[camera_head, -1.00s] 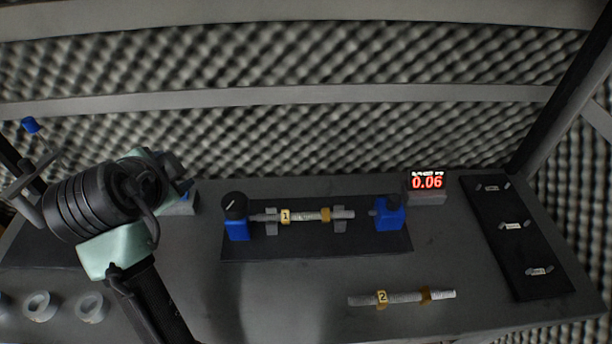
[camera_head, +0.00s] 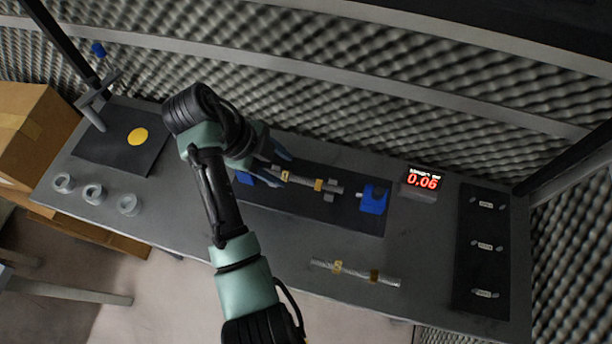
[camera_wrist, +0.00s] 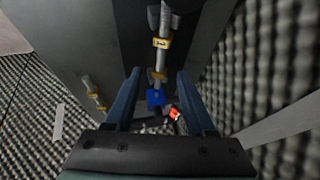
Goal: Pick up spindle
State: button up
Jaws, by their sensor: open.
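A grey spindle with yellow tags, one marked 1 (camera_head: 305,182), lies across the supports of a black fixture (camera_head: 345,217) between two blue end blocks. In the wrist view this spindle (camera_wrist: 161,58) runs lengthwise between the open fingers in the picture. A second tagged spindle (camera_head: 355,272) lies on the bare bench in front; it also shows in the wrist view (camera_wrist: 92,93) at the left. My gripper (camera_head: 283,165) is open and empty near the left end of the fixture. My arm and gripper hide part of the left blue block. Contact with the spindle cannot be told.
A red-lit display (camera_head: 421,180) reading 0.06 stands at the back. A black panel (camera_head: 470,268) with three labelled places lies at the right. At the left are a dark mat (camera_head: 90,152) with a yellow disc and three pale rings (camera_head: 93,194). Foam walls stand behind.

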aim_at(301, 180)
jog(key=x, duration=0.2)
jog(key=shift+d+f, duration=0.15)
jog(key=shift+d, duration=0.15)
jog(key=shift+p+x, duration=0.85)
jog(key=shift+x, duration=2)
grip_shut()
jog(key=shift+w, duration=0.1)
